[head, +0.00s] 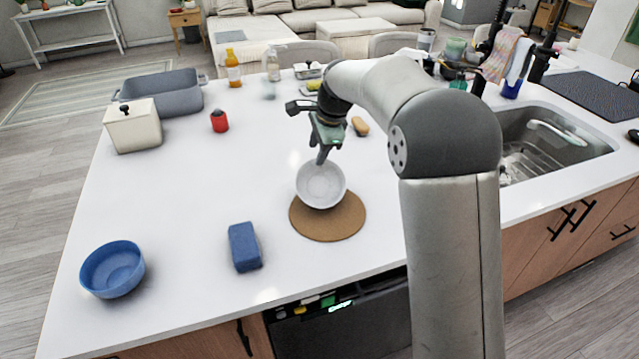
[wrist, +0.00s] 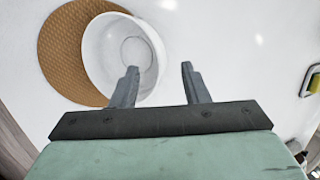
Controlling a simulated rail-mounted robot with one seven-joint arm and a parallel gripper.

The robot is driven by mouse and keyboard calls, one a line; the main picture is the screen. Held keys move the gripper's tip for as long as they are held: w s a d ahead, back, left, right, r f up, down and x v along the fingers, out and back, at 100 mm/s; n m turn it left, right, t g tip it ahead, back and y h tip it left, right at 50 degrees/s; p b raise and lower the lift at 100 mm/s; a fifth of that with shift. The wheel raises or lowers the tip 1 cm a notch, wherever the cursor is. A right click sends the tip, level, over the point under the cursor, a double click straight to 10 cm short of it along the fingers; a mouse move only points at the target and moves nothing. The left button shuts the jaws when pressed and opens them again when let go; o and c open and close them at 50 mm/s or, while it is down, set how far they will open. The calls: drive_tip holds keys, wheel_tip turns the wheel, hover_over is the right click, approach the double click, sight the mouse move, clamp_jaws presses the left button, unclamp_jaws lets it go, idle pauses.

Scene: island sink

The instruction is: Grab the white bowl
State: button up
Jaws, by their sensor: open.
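The white bowl (head: 321,186) stands upright and empty, partly over the round brown mat (head: 328,226) on the white counter. My gripper (head: 322,156) is above the bowl's far rim in the head view, pointing down. In the wrist view, my gripper (wrist: 158,68) is open with two dark fingers. The left finger overlaps the right side of the bowl (wrist: 104,52), and the right finger is outside it over bare counter. I cannot tell whether the fingers touch the bowl. The mat also shows at the upper left of the wrist view (wrist: 56,62).
A blue bowl (head: 113,270) and a blue block (head: 244,247) are at the front left. A red can (head: 219,121), a white lidded box (head: 132,127) and a grey bin (head: 178,101) stand farther back. The sink (head: 555,146) is at right. The counter's left middle is clear.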

sight(315, 170)
drive_tip(key=shift+d+p+x, duration=0.1)
drive_tip(key=shift+p+x, duration=0.25)
drive_tip(key=shift+x, duration=1.1)
drive_tip(key=shift+d+p+x, duration=0.15)
drive_tip(key=shift+p+x, duration=0.15)
drive_tip(key=shift+x, duration=1.15)
clamp_jaws()
